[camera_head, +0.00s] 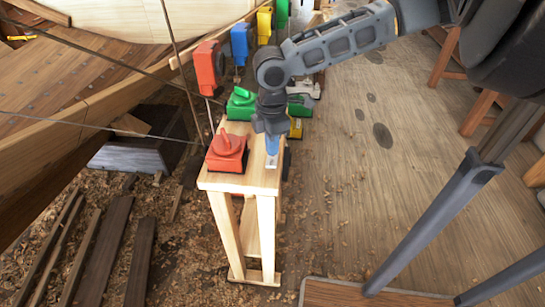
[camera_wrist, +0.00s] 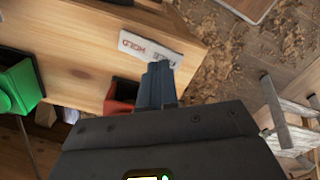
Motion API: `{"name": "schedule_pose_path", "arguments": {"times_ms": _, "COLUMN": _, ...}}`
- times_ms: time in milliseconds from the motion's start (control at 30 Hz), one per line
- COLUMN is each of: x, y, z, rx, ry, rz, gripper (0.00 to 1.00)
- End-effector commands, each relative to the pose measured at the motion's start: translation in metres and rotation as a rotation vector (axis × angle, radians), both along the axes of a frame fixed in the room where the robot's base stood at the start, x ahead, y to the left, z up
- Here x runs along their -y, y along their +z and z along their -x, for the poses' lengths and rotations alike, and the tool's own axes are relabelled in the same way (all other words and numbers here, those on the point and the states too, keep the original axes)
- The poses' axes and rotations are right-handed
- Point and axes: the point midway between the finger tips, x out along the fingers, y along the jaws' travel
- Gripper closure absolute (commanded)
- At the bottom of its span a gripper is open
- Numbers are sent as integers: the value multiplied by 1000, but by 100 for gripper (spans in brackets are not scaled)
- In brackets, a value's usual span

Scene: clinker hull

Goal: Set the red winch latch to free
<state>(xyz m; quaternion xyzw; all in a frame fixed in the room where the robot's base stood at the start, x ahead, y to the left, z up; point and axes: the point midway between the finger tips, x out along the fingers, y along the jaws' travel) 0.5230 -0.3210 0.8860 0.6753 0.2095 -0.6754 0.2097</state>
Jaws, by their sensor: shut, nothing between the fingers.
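In the wrist view the plate (camera_wrist: 150,48) carries red lettering, seen upside down, that seems to read FREE and HOLD. My gripper (camera_head: 272,150) is shut and empty, pointing down over the plate, right of the red latch. In the wrist view its fingers (camera_wrist: 158,78) hide part of a red piece (camera_wrist: 122,94). The latch's exact setting is unclear.
A green latch (camera_head: 241,103) stands behind the red one, and a yellow part (camera_head: 295,128) shows behind my wrist. Red (camera_head: 208,68) and blue (camera_head: 240,43) winches hang along the hull. Taut lines cross at left. The floor at right is mostly clear.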

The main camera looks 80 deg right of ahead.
Motion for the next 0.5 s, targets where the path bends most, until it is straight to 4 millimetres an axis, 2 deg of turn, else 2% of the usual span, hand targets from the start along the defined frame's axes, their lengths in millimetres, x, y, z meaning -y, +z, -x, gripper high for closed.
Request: {"name": "schedule_pose_path", "arguments": {"times_ms": 500, "x": 0, "y": -8, "z": 0, "rx": -1, "ry": 0, "rz": -1, "gripper": 100}}
